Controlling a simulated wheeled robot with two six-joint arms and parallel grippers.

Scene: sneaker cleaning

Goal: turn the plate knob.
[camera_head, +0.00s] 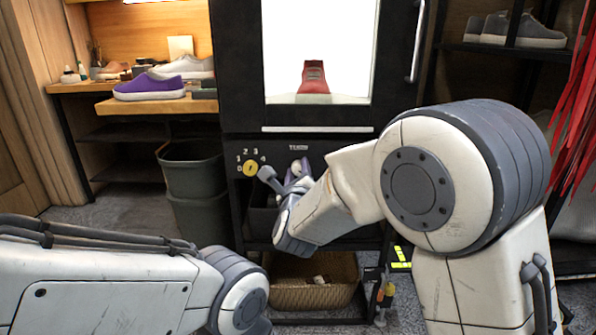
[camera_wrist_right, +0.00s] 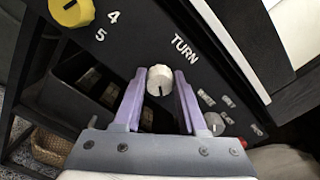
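A white knob (camera_wrist_right: 160,80) with a dark pointer line sits on the black panel beside the word TURN in the right wrist view. In the head view the knob (camera_head: 296,167) shows partly behind my right gripper (camera_head: 285,178). My right gripper (camera_wrist_right: 159,76) is open, with one purple finger on each side of the white knob. Narrow gaps show between the fingers and the knob, and I cannot tell how deep the fingertips reach. My left arm comes in at the lower left of the head view, and its gripper is out of view.
A yellow numbered knob (camera_head: 250,169) sits left on the same panel. Above is a lit cabinet window with a red shoe (camera_head: 314,77). A wicker basket (camera_head: 312,283) stands below. A grey bin (camera_head: 192,180) is at left, and a purple sneaker (camera_head: 149,87) lies on a shelf.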

